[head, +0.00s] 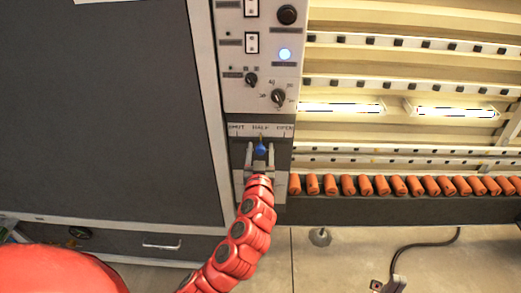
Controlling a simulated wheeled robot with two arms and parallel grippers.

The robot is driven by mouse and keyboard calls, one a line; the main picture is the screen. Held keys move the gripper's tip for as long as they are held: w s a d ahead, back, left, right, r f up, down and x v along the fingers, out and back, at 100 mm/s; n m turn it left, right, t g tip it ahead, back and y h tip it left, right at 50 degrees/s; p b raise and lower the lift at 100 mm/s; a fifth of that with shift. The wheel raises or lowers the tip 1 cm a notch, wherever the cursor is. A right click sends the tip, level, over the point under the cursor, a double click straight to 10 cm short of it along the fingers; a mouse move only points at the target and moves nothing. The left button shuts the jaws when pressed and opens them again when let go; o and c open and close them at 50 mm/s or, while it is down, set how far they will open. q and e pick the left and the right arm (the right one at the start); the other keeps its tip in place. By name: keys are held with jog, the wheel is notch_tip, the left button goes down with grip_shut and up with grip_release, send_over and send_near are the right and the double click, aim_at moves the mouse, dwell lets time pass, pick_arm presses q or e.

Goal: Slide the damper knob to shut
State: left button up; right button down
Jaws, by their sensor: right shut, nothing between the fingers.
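The damper knob (260,149) is a small blue knob on the dark slot panel of the washer's control column. It stands below the middle label of a strip (261,129) reading SHUT at left, HALF in the middle and OPEN at right. My left gripper (260,152) reaches up from below on a red arm. Its two grey fingers stand apart, one on each side of the knob. I see a gap between them and the knob, though contact is hard to judge at this size. My right gripper is not in view.
Above are dials (279,97), switches (252,42) and a lit blue button (285,54). A large dark panel (110,110) fills the left. At right are lit racks and a row of orange cylinders (380,185). A cable (425,245) lies on the floor.

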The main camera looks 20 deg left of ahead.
pick_arm(q)
grip_shut()
dwell(1.2)
